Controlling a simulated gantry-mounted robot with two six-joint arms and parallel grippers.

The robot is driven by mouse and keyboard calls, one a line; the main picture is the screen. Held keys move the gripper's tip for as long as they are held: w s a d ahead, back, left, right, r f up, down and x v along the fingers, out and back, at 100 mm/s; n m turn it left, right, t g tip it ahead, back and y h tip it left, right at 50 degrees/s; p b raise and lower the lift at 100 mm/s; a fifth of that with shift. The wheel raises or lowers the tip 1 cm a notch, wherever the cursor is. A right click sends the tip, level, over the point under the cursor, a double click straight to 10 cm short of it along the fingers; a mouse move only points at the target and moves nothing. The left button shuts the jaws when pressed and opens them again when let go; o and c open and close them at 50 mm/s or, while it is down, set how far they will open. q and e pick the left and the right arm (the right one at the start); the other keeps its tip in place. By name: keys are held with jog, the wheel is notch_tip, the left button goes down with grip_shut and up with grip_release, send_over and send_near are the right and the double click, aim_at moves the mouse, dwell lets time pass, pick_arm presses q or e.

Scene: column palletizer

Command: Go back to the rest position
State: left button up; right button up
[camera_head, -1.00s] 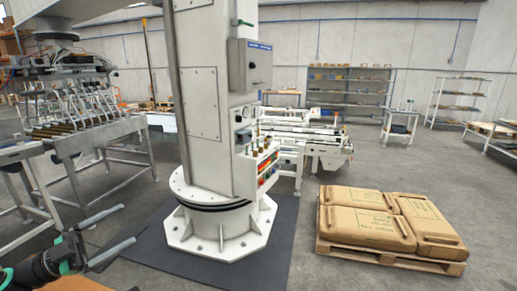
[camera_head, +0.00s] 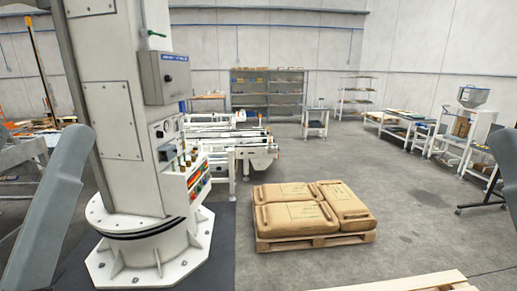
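The white palletizer column (camera_head: 120,110) stands at left on a dark mat. A wooden pallet (camera_head: 315,240) of brown sacks (camera_head: 296,217) lies right of it. Another pallet's edge (camera_head: 410,284) shows at bottom. Shelves (camera_head: 268,92) and benches line the back. Floor between is clear.

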notch_tip(320, 180, up, 27)
jog(key=p, duration=2.3)
jog(key=shift+f+p, duration=0.2)
jog(key=shift+p, duration=0.2)
